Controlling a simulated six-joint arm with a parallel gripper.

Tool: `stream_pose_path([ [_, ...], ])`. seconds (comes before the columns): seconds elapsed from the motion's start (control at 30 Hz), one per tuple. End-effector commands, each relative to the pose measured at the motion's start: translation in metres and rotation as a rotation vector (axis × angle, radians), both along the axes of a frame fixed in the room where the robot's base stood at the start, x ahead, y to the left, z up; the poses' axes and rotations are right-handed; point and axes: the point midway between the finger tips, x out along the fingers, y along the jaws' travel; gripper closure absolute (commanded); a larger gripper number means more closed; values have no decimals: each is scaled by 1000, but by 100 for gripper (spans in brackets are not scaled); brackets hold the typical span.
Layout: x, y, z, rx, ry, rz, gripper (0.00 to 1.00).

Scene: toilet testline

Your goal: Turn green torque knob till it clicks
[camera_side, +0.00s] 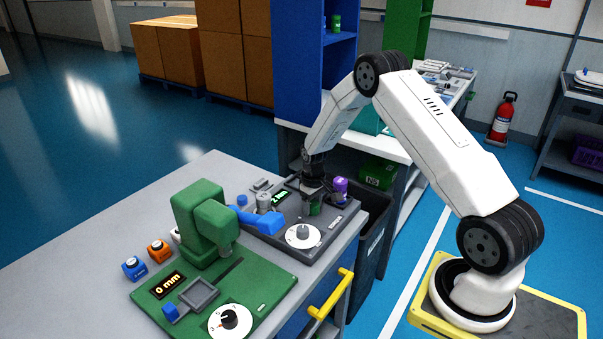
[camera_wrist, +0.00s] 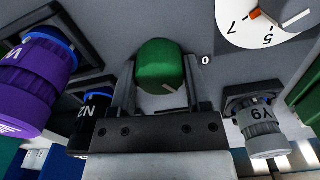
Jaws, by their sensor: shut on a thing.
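In the side view my gripper (camera_side: 314,190) reaches down over the dark panel (camera_side: 270,234), and the green knob (camera_side: 315,208) shows just below the fingers. A "0" mark is printed right of the knob in the wrist view. A white dial (camera_wrist: 268,20) with numbers and an orange mark stands at the upper right; it also shows in the side view (camera_side: 303,236).
A purple knob (camera_wrist: 38,82) and a black part (camera_wrist: 92,118) stand left of my gripper, and a grey part marked Y9 (camera_wrist: 260,120) stands right, all close. In the side view, a green press (camera_side: 198,215) with a blue handle (camera_side: 262,222) stands left of the panel.

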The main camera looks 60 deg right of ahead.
Motion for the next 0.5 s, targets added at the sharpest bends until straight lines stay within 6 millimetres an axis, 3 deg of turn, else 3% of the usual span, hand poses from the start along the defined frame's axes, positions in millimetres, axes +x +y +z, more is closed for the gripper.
stream_pose_path([
  [0.5,0,0,0,0,0,-277,97],
])
